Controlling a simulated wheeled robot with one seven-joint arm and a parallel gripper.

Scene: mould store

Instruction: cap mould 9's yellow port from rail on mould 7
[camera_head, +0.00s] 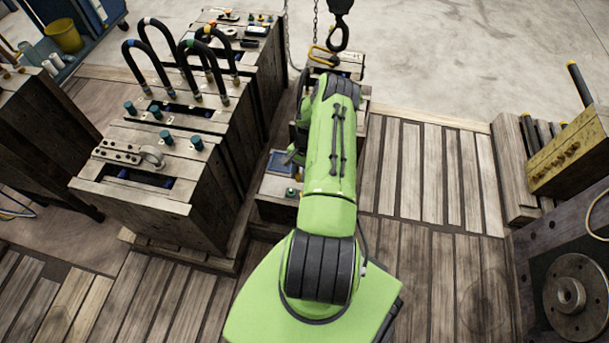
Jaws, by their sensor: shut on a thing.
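My green arm reaches forward over the middle of the view. Small grey and green parts show at its left side, but my gripper's fingers and anything in them are hidden behind the arm. The near left wooden mould (190,215) carries a perforated metal plate (116,151), a grey ring (152,157) and several teal caps (197,142). Farther back, a mould (262,62) has small coloured fittings on top. A low mould (278,210), partly behind my arm, has a teal cap (291,192) on it. I can read no mould numbers and cannot pick out the yellow port.
Black hoses (150,55) arch up from the left moulds. A dark hook (339,25) hangs beyond my arm, with a yellow ring (323,55) near it. A wooden box with brass fittings (570,150) stands at right. Slatted decking (440,180) is clear right of my arm.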

